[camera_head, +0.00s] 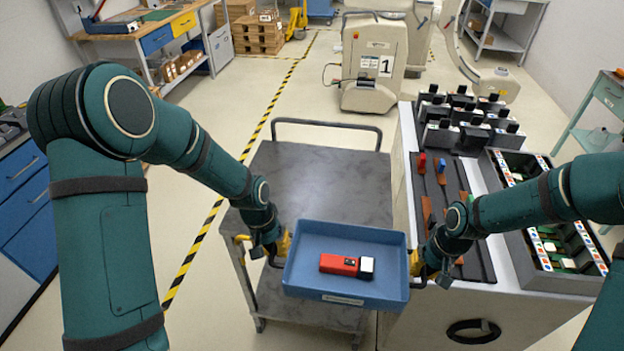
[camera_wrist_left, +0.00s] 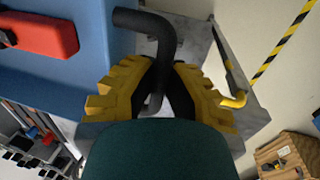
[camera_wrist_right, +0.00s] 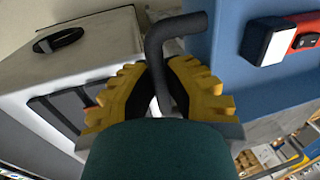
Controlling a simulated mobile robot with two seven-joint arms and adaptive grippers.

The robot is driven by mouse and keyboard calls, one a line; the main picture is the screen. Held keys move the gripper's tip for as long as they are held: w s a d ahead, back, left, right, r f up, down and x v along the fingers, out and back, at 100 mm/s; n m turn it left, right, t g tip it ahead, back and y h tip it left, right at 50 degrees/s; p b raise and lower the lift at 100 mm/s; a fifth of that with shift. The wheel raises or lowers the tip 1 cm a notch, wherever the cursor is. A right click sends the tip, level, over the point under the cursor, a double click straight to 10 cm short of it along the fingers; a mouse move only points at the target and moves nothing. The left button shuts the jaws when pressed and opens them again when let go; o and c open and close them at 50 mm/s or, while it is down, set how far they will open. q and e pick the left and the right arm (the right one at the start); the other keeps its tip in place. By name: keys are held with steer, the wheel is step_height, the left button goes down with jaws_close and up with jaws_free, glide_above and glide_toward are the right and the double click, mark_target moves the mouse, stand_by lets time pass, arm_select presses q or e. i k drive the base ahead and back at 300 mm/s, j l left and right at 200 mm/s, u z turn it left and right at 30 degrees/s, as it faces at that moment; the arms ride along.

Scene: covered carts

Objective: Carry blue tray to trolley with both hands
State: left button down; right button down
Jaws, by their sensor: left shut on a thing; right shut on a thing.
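The blue tray (camera_head: 312,236) is held between my two grippers over the near end of the grey trolley (camera_head: 330,185). A red device with a white end (camera_head: 345,266) lies in the tray. My left gripper (camera_head: 277,248) is shut on the tray's left handle, a dark bent bar that shows in the left wrist view (camera_wrist_left: 158,50). My right gripper (camera_head: 424,266) is shut on the right handle, which shows in the right wrist view (camera_wrist_right: 168,45). The tray looks about level. I cannot tell whether its underside touches the trolley top.
A white cart (camera_head: 400,165) with black devices and tools stands close on the trolley's right. The trolley's push handle (camera_head: 327,124) rises at its far end. A machine marked 1 (camera_head: 372,60) stands behind. Floor left of the trolley is clear, with yellow-black tape (camera_head: 208,218).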

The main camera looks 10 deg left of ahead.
mark_target(309, 198)
steer(key=i+j, duration=0.65)
steer(key=i, duration=0.15)
